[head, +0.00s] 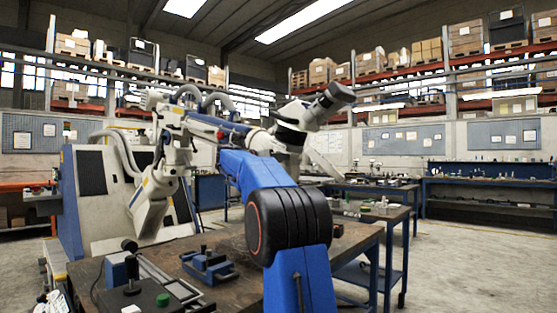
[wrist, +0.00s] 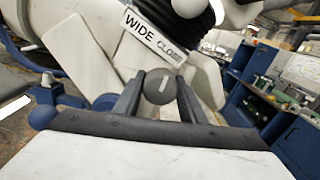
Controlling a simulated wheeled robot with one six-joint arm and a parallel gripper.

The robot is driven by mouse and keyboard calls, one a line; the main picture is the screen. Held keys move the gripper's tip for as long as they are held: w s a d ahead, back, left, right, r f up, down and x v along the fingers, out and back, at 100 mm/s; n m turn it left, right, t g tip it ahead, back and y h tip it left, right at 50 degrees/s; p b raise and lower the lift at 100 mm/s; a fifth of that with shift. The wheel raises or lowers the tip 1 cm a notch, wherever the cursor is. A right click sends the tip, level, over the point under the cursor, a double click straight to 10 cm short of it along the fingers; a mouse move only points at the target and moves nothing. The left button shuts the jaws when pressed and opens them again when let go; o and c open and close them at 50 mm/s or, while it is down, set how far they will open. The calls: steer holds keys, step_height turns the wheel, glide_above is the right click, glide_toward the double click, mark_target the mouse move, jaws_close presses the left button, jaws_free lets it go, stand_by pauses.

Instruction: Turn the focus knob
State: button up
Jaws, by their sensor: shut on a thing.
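The focus knob (wrist: 160,86) is a round dark grey knob with a white mark line on its face, in the middle of the wrist view. My gripper (wrist: 160,92) has one dark finger on each side of the knob and is shut on it. The white mark leans a little to the right of upright. A white label reading WIDE CLOSE (wrist: 153,36) sits above the knob on the white microscope body (wrist: 90,55). In the head view the microscope head (head: 318,108) shows behind my blue arm; the knob and my fingertips cannot be made out there.
A workbench (head: 345,243) with a blue vise (head: 208,266) stands below my arm. A white robot arm (head: 155,190) and a cabinet (head: 92,172) stand at the left. Blue benches line the right side. Open floor (head: 470,250) lies at the right.

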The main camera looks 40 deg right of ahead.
steer(key=shift+m, duration=3.4)
steer(key=o, duration=1)
steer(key=shift+a, duration=0.1)
steer(key=a, duration=1.1)
steer(key=s+a, duration=0.1)
steer(key=a, duration=0.5)
steer(key=shift+s+a, duration=0.1)
steer(key=shift+a, duration=0.05)
